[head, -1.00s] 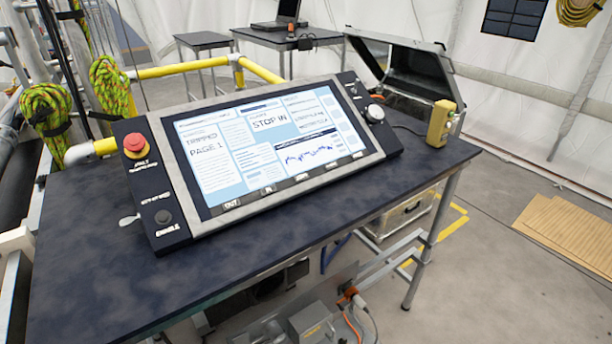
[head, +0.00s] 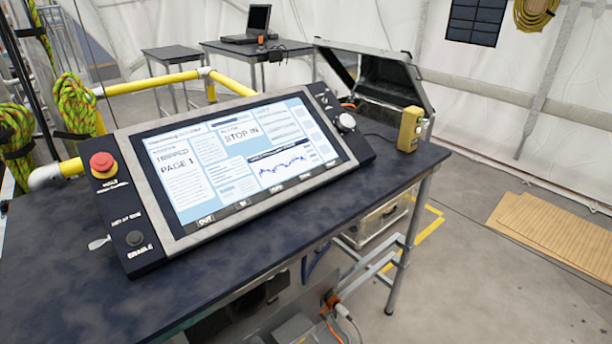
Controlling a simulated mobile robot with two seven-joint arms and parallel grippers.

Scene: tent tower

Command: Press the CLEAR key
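A control console (head: 185,226) with a large lit screen (head: 250,160) lies tilted on the dark table. The screen shows "TRIPPED", "PAGE 1" and "STOP IN" with a blue trace. Along its lower edge is a row of labelled keys, with an OUT key (head: 206,220) and an IN key (head: 242,204) at the left. The labels further right are too small to read, so I cannot tell which is CLEAR. A red mushroom button (head: 102,163) and an ENABLE button (head: 134,238) are on the left panel. Neither of my grippers is in view.
A yellow handheld box (head: 409,130) and an open grey case (head: 388,92) stand at the table's back right. The table front (head: 60,270) is bare. Yellow rails (head: 150,83) run behind.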

